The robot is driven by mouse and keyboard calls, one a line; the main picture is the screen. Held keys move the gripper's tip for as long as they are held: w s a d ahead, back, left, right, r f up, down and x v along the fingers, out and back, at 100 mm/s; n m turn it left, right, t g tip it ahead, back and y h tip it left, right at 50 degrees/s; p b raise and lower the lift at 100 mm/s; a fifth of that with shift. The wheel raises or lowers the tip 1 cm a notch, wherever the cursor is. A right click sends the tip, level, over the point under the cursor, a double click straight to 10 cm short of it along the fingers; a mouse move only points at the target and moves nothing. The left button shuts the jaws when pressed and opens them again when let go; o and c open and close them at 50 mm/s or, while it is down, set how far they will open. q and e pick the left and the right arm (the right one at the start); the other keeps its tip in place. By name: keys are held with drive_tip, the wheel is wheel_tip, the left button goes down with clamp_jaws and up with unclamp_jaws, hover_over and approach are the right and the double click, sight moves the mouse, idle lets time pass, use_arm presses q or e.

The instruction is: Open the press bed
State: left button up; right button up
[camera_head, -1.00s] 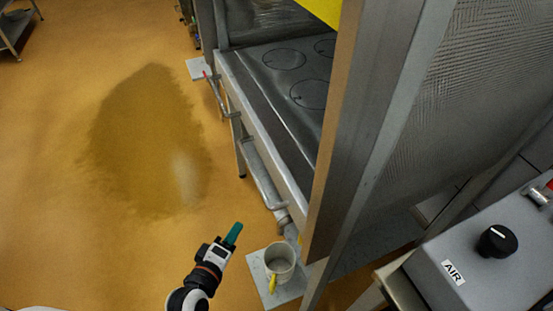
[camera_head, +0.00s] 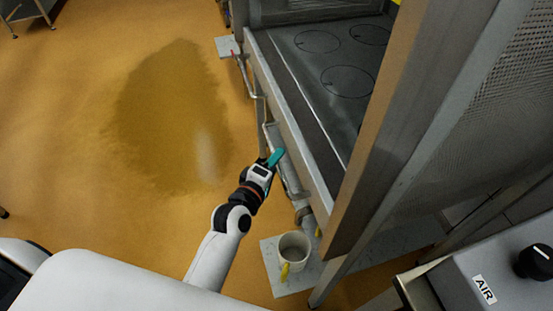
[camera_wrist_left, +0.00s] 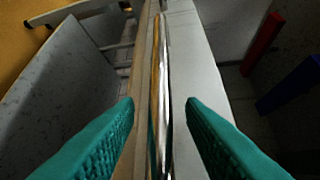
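The press bed (camera_head: 318,112) is a dark grey metal surface with round outlines, inside a steel frame. A metal rail with pipe-like bars (camera_head: 288,172) runs along its left side. My left gripper (camera_head: 275,157), with teal fingers, is beside this side rail in the head view. In the left wrist view the fingers are spread apart, with nothing clamped. A shiny metal bar (camera_wrist_left: 160,85) runs lengthwise in line with the gap between them. I cannot tell whether it lies between the fingertips or beyond them. My right gripper is not in view.
A white bucket (camera_head: 294,246) with a yellow item stands on a floor plate below the frame. A thick steel post (camera_head: 385,140) stands at right, near a grey control box labelled AIR (camera_head: 500,290). The orange floor at left is open, with a dark wet-looking patch (camera_head: 170,110).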

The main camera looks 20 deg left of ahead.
use_arm(q)
drive_tip(key=shift+w, duration=0.4)
drive_tip(key=shift+d, duration=0.1)
drive_tip(key=shift+c, duration=0.6)
clamp_jaws()
drive_tip(key=shift+f, duration=0.1)
